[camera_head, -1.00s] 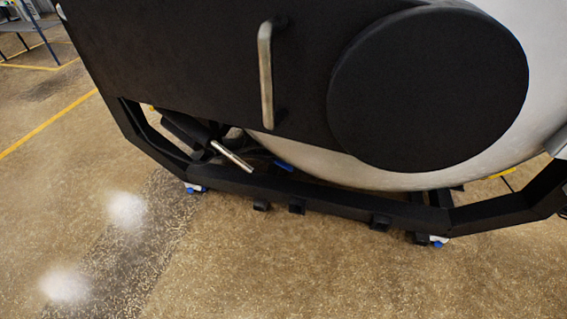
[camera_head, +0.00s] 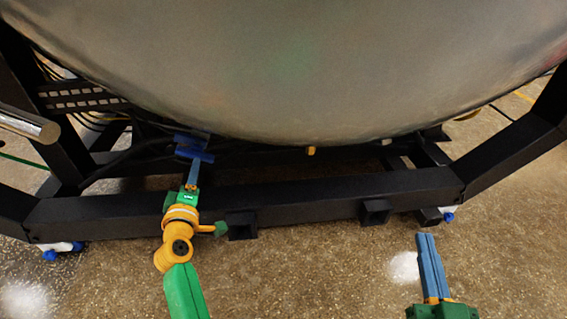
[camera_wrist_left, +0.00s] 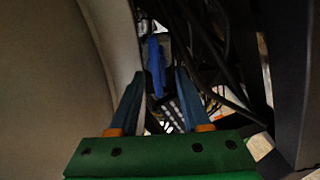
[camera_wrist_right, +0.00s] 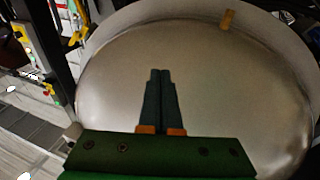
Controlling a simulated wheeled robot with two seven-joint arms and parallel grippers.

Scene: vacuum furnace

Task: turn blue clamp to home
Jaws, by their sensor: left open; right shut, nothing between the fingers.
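The blue clamp (camera_head: 194,146) sits low under the large metal vessel, just above the black frame beam. In the left wrist view, the clamp (camera_wrist_left: 156,66) is a long blue piece standing upright beyond my left gripper (camera_wrist_left: 159,76), in line with the gap between its fingers. My left gripper (camera_head: 192,170) is open and reaches over the beam, its tips close to the clamp. I cannot tell whether they touch it. My right gripper (camera_head: 426,240) is shut and empty, apart from the clamp, in front of the frame at the right.
The rounded metal vessel (camera_head: 310,70) hangs close above. The black frame beam (camera_head: 300,200) runs across below it. Dark cables (camera_wrist_left: 205,50) lie right of the clamp in the left wrist view. A metal handle (camera_head: 28,124) juts in at the left. The floor (camera_head: 310,280) in front is clear.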

